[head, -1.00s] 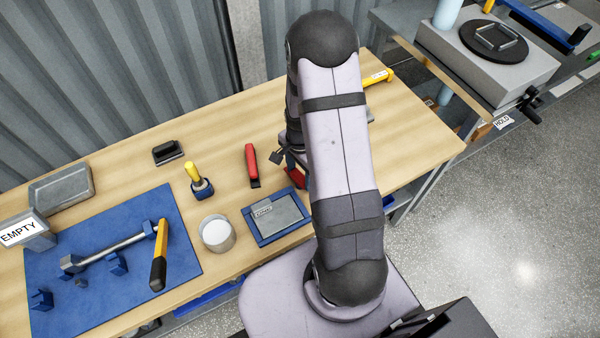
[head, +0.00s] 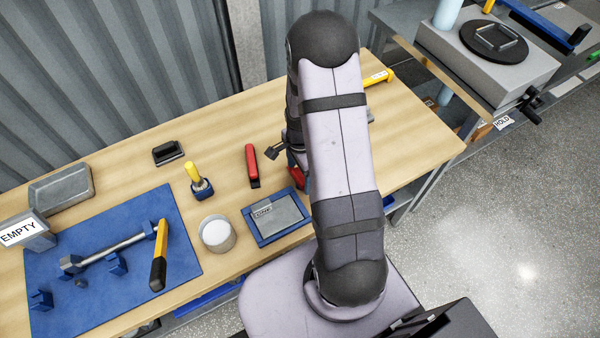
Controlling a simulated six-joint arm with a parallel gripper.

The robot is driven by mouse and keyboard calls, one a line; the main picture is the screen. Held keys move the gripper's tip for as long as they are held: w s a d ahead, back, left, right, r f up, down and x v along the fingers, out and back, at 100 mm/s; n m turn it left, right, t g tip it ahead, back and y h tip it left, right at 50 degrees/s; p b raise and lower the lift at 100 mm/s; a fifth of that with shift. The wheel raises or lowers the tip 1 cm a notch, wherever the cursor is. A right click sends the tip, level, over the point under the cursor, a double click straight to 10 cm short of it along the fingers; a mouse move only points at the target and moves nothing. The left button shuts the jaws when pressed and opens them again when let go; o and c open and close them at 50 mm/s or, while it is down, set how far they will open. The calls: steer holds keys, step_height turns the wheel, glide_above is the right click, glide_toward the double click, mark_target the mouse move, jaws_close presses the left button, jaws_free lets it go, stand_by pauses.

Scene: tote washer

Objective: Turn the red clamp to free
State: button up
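A red part (head: 300,176) shows just left of my forearm, beside the right corner of the blue tray (head: 250,235). It is mostly hidden by my arm, so I cannot tell its full shape or how it is turned. A separate upright red handle with a dark end (head: 251,162) stands on the bench left of it. Small dark parts at my arm's end (head: 276,151) stick out to the left, above the red part. My gripper's fingers are hidden behind the arm, so I cannot tell whether they are open or touch anything.
A grey labelled plate (head: 277,215) lies in the blue tray. The blue mat (head: 190,265) holds a bar and a yellow lever.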

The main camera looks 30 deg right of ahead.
mark_target(300, 177)
stand_by(0.3)
steer(key=shift+r+b, duration=0.75)
steer(key=shift+r, duration=2.9)
steer(key=n, duration=0.4)
steer(key=shift+s+a, duration=0.1)
steer(key=shift+s, duration=0.2)
steer(key=s+a+r+n+g, duration=0.1)
steer(key=s+a+r+n, duration=0.1)
steer(key=s+a+n, duration=0.35)
steer(key=s+a+r+n+g, duration=0.1)
steer(key=s+a+r+n, duration=0.1)
steer(key=s+n, duration=0.6)
steer(key=a+r, duration=0.1)
steer(key=w+a+r+t, duration=0.2)
steer(key=shift+a+r+n, duration=0.2)
steer(key=shift+r+n, duration=0.15)
